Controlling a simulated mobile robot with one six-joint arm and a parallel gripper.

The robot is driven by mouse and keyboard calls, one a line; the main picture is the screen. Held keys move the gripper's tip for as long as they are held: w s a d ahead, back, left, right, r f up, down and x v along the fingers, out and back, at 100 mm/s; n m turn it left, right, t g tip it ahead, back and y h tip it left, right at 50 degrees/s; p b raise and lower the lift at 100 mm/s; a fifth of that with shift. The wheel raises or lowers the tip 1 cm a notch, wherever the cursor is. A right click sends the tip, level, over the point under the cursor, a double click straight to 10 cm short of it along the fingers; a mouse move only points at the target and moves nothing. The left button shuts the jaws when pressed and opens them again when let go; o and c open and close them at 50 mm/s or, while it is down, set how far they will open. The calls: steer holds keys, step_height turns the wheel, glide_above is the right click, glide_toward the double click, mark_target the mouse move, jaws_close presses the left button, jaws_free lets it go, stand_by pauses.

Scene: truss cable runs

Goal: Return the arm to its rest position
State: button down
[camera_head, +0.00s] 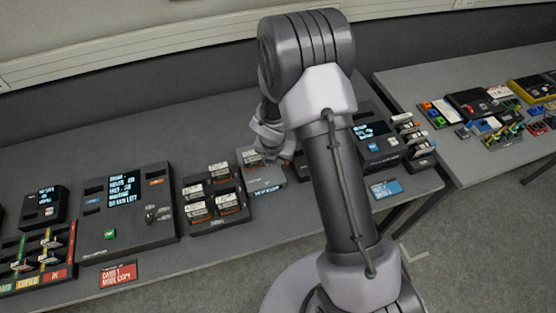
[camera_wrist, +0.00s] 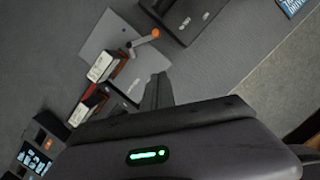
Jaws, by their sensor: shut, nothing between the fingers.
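My arm rises from the lower middle of the head view, bends at a large grey joint at the top, and reaches down behind itself toward the long grey table (camera_head: 255,238). In the wrist view, the fingers of my gripper (camera_wrist: 158,88) are together with nothing between them. They are over the table, beside a grey plate (camera_wrist: 98,40) with white-labelled cartridges (camera_wrist: 103,66) in dark holders. In the head view my own arm hides most of the gripper, so its height above the table cannot be told.
A holder with several cartridges (camera_head: 198,209) stands left of my arm, with a dark panel with a screen (camera_head: 128,208) beyond it. Another screen unit (camera_head: 377,143) stands right of the arm. A second table (camera_head: 470,150) at right carries small coloured parts. Bare floor (camera_head: 480,250) shows at lower right.

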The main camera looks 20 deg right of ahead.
steer(key=s+r+m+t+b, duration=0.1)
steer(key=s+r+m+b, duration=0.5)
steer(key=r+m+b, duration=0.5)
steer(key=s+a+r+m+t+y+b, duration=0.1)
steer(key=s+a+r+m+b, duration=0.1)
steer(key=s+m, duration=0.7)
steer(key=s+a+r+m+t+y+b, duration=0.1)
steer(key=s+a+m+b, duration=0.4)
steer(key=s+m, duration=0.5)
steer(key=r+m+y, duration=0.1)
steer(key=m, duration=0.2)
steer(key=shift+r+t+y, duration=0.3)
